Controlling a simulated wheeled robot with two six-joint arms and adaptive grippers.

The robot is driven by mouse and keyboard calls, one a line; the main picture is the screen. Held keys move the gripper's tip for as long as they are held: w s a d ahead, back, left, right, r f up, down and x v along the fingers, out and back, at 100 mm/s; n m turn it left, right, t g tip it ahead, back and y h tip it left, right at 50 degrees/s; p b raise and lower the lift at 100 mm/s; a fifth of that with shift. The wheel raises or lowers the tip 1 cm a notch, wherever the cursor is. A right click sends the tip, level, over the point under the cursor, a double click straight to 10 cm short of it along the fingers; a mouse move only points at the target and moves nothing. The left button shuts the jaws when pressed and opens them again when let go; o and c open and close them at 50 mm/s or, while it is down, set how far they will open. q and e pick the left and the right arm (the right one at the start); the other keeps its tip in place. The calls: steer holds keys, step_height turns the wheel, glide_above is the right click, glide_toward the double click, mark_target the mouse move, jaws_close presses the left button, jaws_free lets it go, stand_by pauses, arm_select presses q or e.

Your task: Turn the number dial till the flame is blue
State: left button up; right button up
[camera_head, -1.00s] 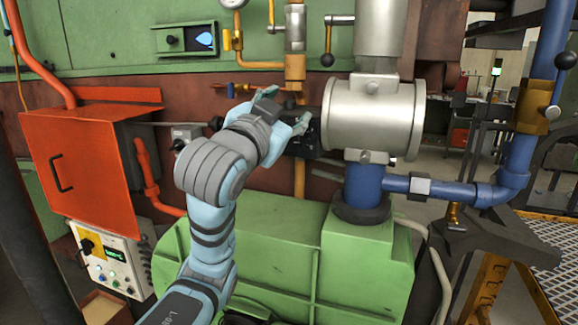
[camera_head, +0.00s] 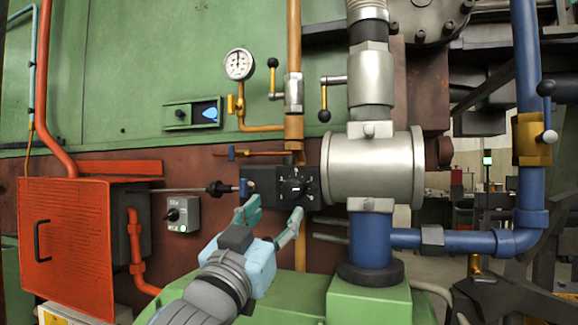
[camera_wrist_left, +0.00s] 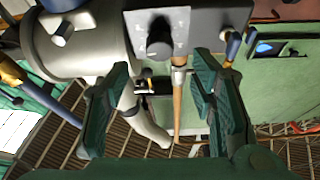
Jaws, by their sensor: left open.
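The number dial (camera_head: 297,187) is a black knob with white marks, on a dark box left of the silver cylinder. In the left wrist view the dial (camera_wrist_left: 160,40) is a dark round knob on a grey plate. My left gripper (camera_head: 272,215) is open and empty, just below and in front of the dial box, fingers apart. In the wrist view, the gripper (camera_wrist_left: 162,75) has the dial beyond its fingertips, not between them. The flame window (camera_head: 205,114) shows a blue flame shape; it also shows in the wrist view (camera_wrist_left: 268,47). My right gripper is not in view.
A silver cylinder (camera_head: 372,167) and blue pipe (camera_head: 460,240) are to the right. A pressure gauge (camera_head: 239,65) is above. A black-knobbed rod and small grey switch box (camera_head: 183,213) are to the left, beside an orange cabinet (camera_head: 75,240). A green housing (camera_head: 375,300) is below.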

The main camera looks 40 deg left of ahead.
mark_target(290, 192)
arm_select(q)
steer(key=w+r+p, duration=0.1)
steer(key=p, duration=0.1)
steer(key=w+r+p, duration=0.1)
steer(key=p, duration=0.1)
steer(key=shift+w+a, duration=0.15)
steer(key=shift+a, duration=0.2)
steer(key=x, duration=0.4)
steer(key=shift+w+a+f+b, duration=0.15)
steer(key=shift+w+f+b, duration=0.15)
steer(key=shift+w+b, duration=0.1)
steer(key=shift+w+r, duration=0.1)
steer(key=shift+w, duration=0.25)
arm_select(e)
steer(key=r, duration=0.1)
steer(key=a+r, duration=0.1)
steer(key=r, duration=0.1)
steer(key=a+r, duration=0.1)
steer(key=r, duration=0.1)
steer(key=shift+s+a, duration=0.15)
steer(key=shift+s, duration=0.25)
arm_select(q)
steer(key=shift+s+a, duration=0.1)
